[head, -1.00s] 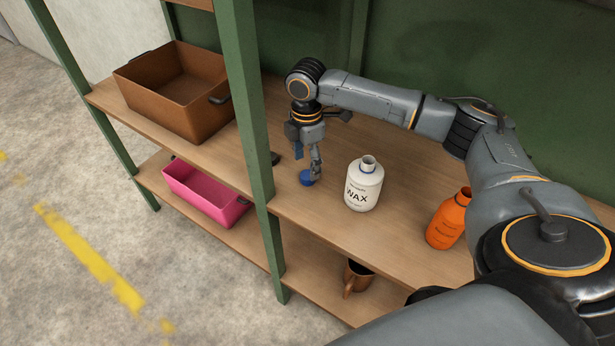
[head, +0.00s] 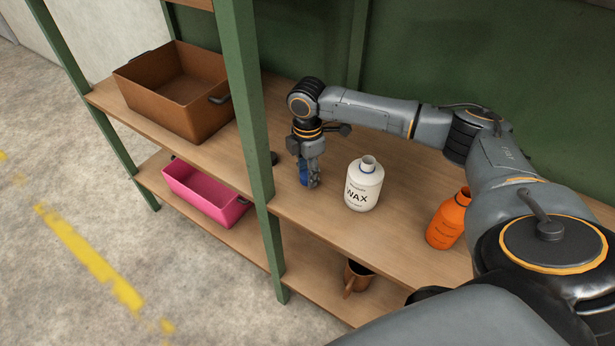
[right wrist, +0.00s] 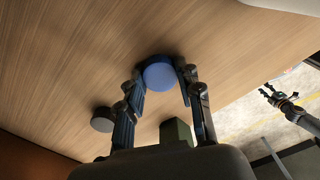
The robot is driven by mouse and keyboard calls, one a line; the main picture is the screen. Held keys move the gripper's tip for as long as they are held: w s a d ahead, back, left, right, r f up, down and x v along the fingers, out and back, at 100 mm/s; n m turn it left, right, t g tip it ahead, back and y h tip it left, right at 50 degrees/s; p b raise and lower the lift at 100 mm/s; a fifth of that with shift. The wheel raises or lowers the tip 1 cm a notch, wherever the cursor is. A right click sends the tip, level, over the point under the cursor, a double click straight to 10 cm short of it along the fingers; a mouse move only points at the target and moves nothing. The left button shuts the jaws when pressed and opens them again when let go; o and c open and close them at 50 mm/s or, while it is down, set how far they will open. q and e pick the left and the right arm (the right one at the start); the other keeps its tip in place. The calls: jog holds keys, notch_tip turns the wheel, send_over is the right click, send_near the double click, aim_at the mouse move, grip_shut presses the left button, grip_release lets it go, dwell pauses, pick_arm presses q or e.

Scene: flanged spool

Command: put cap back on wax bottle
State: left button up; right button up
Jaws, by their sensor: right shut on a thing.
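The white wax bottle (head: 364,185) stands upright and uncapped on the upper shelf, its narrow neck bare. My right gripper (head: 309,183) points down just left of the bottle, close to the shelf. In the right wrist view its fingers (right wrist: 167,86) are shut on the round blue cap (right wrist: 159,75). In the head view I cannot clearly tell the cap from the fingers around it. My left gripper (right wrist: 272,92) shows small at the right of the right wrist view, away from the shelf, with its fingers apart; it is outside the head view.
An orange bottle (head: 449,218) stands right of the wax bottle. A green post (head: 249,110) rises at the shelf front, with a dark round thing (right wrist: 103,119) near it. A brown bin (head: 150,85) is farther left. A pink bin (head: 205,205) and a brown mug (head: 354,279) sit below.

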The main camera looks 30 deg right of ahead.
jog(key=shift+r, duration=0.55)
notch_tip(320, 180, up, 3)
jog(key=shift+s+f, duration=0.15)
jog(key=s+r, duration=0.5)
jog(key=r, duration=0.1)
notch_tip(320, 180, up, 3)
send_over(363, 184)
jog(key=a, duration=0.2)
jog(key=shift+w+a+r, duration=0.1)
jog(key=shift+w+a, duration=0.1)
jog(key=shift+w, duration=0.1)
